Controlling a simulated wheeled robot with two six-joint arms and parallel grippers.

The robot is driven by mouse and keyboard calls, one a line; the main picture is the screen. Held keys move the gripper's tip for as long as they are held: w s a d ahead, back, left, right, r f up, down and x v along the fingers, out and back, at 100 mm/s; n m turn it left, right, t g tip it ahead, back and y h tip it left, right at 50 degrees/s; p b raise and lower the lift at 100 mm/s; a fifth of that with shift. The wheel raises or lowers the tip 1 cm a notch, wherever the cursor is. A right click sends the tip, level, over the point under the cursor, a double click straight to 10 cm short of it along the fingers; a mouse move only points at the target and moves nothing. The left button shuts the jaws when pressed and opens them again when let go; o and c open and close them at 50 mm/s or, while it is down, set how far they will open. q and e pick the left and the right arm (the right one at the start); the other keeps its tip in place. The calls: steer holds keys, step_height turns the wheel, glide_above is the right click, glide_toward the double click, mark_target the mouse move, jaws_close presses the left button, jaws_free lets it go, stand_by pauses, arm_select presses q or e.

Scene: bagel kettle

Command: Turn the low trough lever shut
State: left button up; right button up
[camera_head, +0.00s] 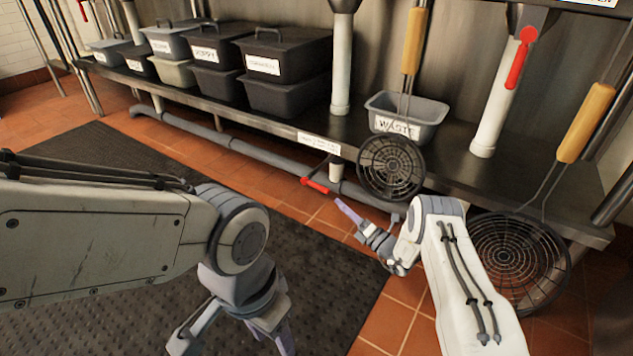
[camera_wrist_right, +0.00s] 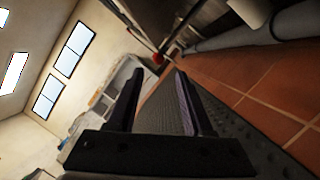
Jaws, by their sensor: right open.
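The low red lever (camera_head: 315,185) hangs on a thin dark rod below the shelf edge, in front of the grey trough pipe (camera_head: 255,152). My right gripper (camera_head: 347,210) is just right of and below it in the head view, apart from it, with a purple finger pointing up-left. In the right wrist view, the right gripper (camera_wrist_right: 158,76) is open and empty, and a small red spot (camera_wrist_right: 157,58), perhaps this lever, shows beyond the fingertips. My left gripper (camera_head: 238,335) hangs low at the bottom edge, partly cut off.
Round black strainers (camera_head: 390,167) (camera_head: 518,262) with wooden handles hang near my right arm. A grey WASTE bin (camera_head: 407,118) and lidded tubs (camera_head: 285,58) stand on the shelf (camera_head: 350,135). Another red lever (camera_head: 520,58) is higher on a white pipe. A dark mat (camera_head: 335,262) covers the floor.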

mark_target(319, 187)
steer(key=b+x, duration=0.3)
steer(key=x, duration=0.2)
steer(key=b+x, duration=0.3)
steer(key=x, duration=0.2)
steer(key=shift+s+a+f, duration=0.15)
steer(key=shift+a+f, duration=0.05)
steer(key=shift+a, duration=0.1)
steer(key=shift+w+a+r, duration=0.2)
steer(key=shift+w, duration=0.1)
steer(key=shift+c, duration=0.3)
jaws_close()
steer(key=shift+s+d, duration=0.1)
